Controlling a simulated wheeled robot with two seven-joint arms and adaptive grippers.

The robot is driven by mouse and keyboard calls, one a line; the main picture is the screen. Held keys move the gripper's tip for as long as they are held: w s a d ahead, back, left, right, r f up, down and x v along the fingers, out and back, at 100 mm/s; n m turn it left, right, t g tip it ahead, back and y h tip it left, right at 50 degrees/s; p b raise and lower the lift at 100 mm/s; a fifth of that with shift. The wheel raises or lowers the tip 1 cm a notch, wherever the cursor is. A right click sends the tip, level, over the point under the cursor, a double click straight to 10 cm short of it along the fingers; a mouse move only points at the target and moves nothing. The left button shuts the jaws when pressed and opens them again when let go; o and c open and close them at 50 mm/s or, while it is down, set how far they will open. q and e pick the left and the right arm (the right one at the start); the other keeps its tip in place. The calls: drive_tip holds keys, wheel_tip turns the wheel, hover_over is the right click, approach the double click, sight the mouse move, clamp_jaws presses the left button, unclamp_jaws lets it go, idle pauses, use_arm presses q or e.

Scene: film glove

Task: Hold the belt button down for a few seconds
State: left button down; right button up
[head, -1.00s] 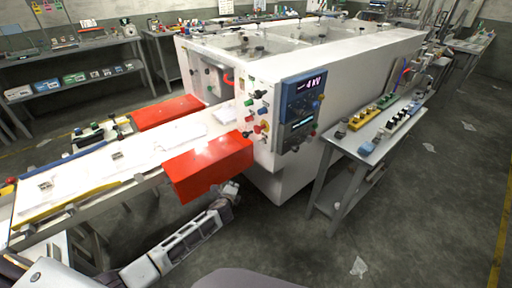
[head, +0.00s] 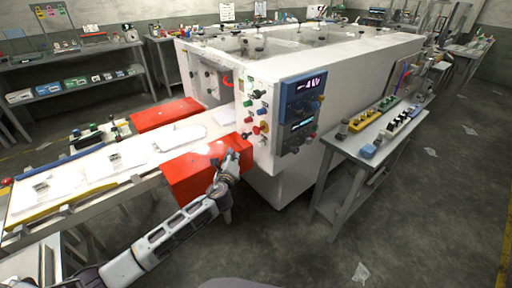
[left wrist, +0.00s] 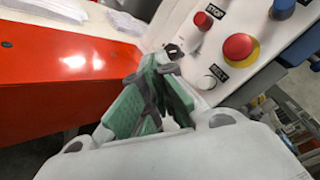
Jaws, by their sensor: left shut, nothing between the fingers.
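The machine's control panel carries several buttons. In the left wrist view I see a red button (left wrist: 203,20) beside a STOP label, a red mushroom button (left wrist: 238,46) on a yellow ring, a blue knob (left wrist: 282,8) and a white button (left wrist: 207,83) beside a small label I cannot read. I cannot tell for certain which is the belt button. My left gripper (head: 234,156) is shut and empty, just below and left of the panel; its green-padded fingers (left wrist: 160,64) point toward the panel's lower edge, near a small dark part. Contact cannot be told. My right gripper is not in view.
Red guards (head: 190,172) flank the white conveyor (head: 120,158); the near one is close beside my left gripper. The white machine (head: 330,60) stands behind. A side table (head: 345,150) with small parts is at right.

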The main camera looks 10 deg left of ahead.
sight(261, 143)
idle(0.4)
use_arm(q)
drive_tip(key=w+d+b, duration=0.2)
drive_tip(key=w+d, duration=0.3)
drive_tip(key=w, duration=0.2)
drive_tip(key=shift+d+b, duration=0.2)
drive_tip(key=shift+b, duration=0.1)
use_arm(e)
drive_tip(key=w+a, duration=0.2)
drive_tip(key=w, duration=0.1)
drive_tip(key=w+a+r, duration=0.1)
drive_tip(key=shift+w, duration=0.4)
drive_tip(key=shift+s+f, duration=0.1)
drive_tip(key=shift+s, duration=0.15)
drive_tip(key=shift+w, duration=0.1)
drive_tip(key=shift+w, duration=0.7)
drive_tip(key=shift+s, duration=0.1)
